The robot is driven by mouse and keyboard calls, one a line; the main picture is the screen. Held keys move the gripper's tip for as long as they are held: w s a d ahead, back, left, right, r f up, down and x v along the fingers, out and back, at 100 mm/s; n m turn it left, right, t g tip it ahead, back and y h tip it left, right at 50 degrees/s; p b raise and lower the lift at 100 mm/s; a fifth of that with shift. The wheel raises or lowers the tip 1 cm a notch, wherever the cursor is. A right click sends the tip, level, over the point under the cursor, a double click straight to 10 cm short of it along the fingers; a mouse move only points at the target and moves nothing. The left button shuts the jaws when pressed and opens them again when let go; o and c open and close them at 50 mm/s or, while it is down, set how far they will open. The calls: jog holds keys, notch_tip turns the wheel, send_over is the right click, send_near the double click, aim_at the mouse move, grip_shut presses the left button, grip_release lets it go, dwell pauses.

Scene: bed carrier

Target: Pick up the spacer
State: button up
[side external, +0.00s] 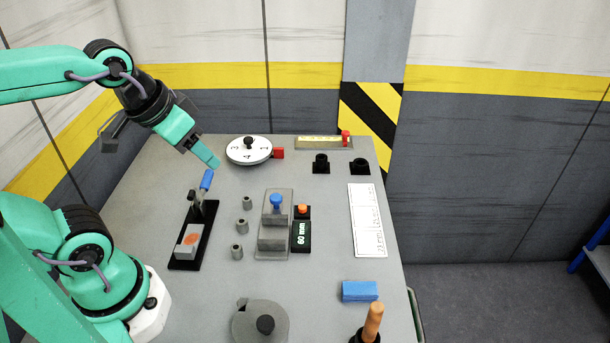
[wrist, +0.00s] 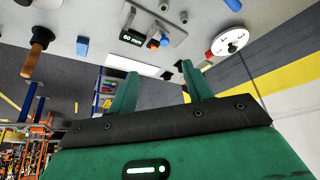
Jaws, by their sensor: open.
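Several small grey cylinders with dark holes in their tops, which look like spacers, stand upright in a column on the grey table: a far one (side external: 246,203), a middle one (side external: 242,226) and a near one (side external: 236,252). I cannot tell which one is meant. Two similar grey cylinders show at the top edge of the wrist view (wrist: 184,17). My gripper (side external: 213,163) is above the table, up and left of the cylinders and apart from them. In the wrist view my gripper (wrist: 160,82) has its two fingers apart with nothing between them.
A blue-handled lever clamp (side external: 207,181) on a black base rises just below my gripper. A grey stepped block with a blue knob (side external: 276,201) and a "60 mm" display (side external: 301,236) stand right of the cylinders. A white dial (side external: 248,152) lies behind.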

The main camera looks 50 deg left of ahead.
jog(key=n+g, duration=0.5)
jog(key=n, duration=0.2)
send_near(242, 221)
jog(key=shift+d+f, duration=0.15)
jog(key=shift+f, duration=0.05)
jog(key=shift+f+n+g, duration=0.3)
jog(key=shift+f+n, duration=0.1)
jog(key=shift+f, duration=0.25)
jog(key=shift+f, duration=1.3)
jog(key=shift+w+f, duration=0.2)
jog(key=shift+f, duration=2.4)
